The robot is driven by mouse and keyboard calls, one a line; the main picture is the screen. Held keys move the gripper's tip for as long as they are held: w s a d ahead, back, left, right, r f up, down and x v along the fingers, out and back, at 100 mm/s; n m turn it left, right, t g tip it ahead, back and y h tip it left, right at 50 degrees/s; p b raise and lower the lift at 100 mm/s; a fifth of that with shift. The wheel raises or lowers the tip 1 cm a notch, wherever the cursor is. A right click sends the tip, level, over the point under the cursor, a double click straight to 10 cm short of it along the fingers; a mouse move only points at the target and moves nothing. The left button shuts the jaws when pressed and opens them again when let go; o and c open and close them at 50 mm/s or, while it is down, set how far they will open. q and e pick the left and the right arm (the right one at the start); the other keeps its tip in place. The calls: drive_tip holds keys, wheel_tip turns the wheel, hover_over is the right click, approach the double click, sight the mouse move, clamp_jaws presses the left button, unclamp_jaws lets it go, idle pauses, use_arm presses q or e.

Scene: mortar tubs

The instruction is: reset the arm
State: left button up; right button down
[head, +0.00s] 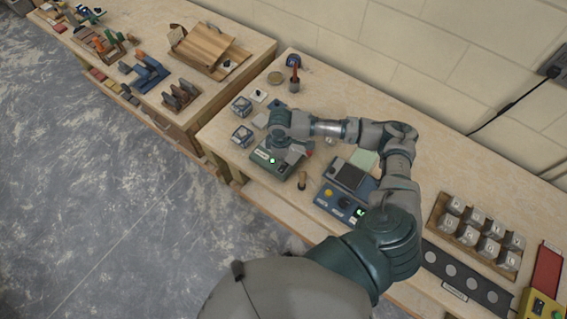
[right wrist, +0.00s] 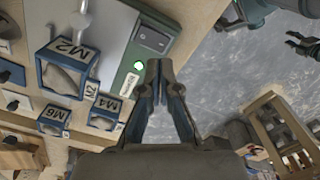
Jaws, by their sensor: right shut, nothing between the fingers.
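My right arm reaches across the workbench in the head view. Its gripper (head: 290,158) is over the green device with a lit green light (head: 264,163), partly hiding it. In the right wrist view the fingers of my right gripper (right wrist: 158,72) are together at the tips, with nothing between them. The green device (right wrist: 125,88) is just beyond and left of the fingertips there; I cannot tell whether they touch. A dark, claw-like shape, likely my left gripper (right wrist: 301,44), shows small at the right edge of the right wrist view, away from the bench.
Labelled blue-framed boxes (right wrist: 64,72) stand beside the green device. The floor (head: 100,190) left of the bench is clear.

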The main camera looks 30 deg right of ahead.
drive_tip(key=shift+r+p, duration=0.35)
drive_tip(key=shift+r, duration=0.15)
use_arm(q)
drive_tip(key=shift+r, duration=0.6)
use_arm(e)
drive_tip(key=shift+f, duration=0.1)
